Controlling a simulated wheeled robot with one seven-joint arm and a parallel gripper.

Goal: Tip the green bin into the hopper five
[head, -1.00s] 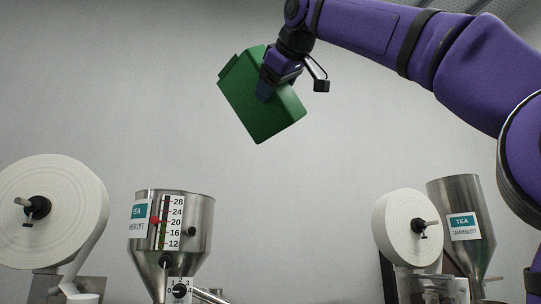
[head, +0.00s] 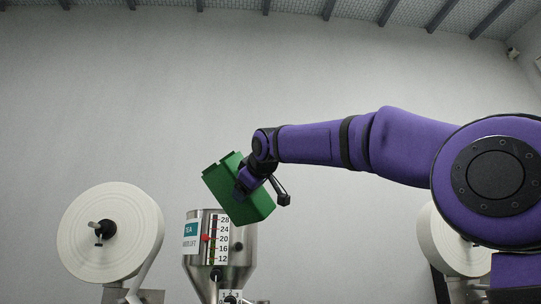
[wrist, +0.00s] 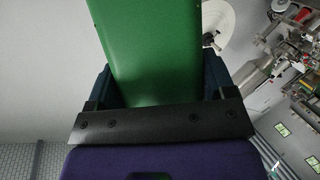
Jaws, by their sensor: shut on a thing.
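The green bin (head: 238,190) is tilted in the air, in front of or over the top of a steel hopper (head: 241,246). My gripper (head: 246,184) is shut on the bin's side. The bin fills the middle of the wrist view (wrist: 148,50) between the two fingers. The hopper carries a white and teal TEA label and a level scale with a red marker near 20. The bin covers part of the hopper's rim. The inside of the bin is hidden, and no tea is seen falling. I cannot read a number five on this hopper.
A large white paper roll (head: 110,232) stands left of the hopper. Another roll (head: 447,245) is at the right, partly behind my arm. Machinery (wrist: 290,80) shows at the right of the wrist view. The wall behind is bare.

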